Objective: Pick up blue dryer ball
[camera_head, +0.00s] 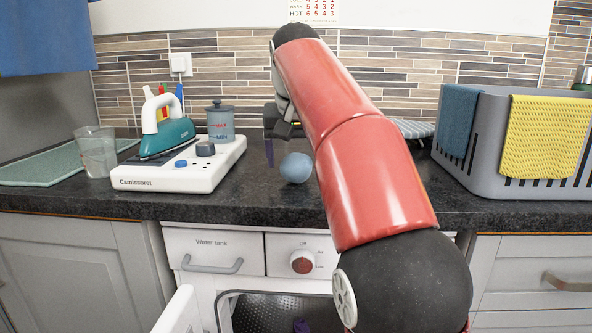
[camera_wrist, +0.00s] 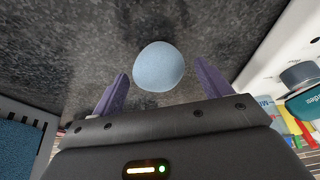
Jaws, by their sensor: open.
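The blue dryer ball (camera_head: 296,168) is a pale blue sphere resting on the dark speckled worktop, just left of my red arm in the head view. In the wrist view the ball (camera_wrist: 158,66) lies just ahead of my gripper (camera_wrist: 162,90), roughly centred between the two purple fingers and slightly past their tips. The fingers are apart, with nothing held. In the head view my gripper (camera_head: 270,150) is behind and left of the ball, partly hidden by my arm. I cannot tell whether a finger touches the ball.
A white base with a teal iron (camera_head: 167,136) and a blue-grey canister (camera_head: 220,122) stands to the left, near a clear cup (camera_head: 96,152). A grey basket (camera_head: 480,180) with cloths stands to the right. The worktop (camera_head: 250,205) around the ball is clear.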

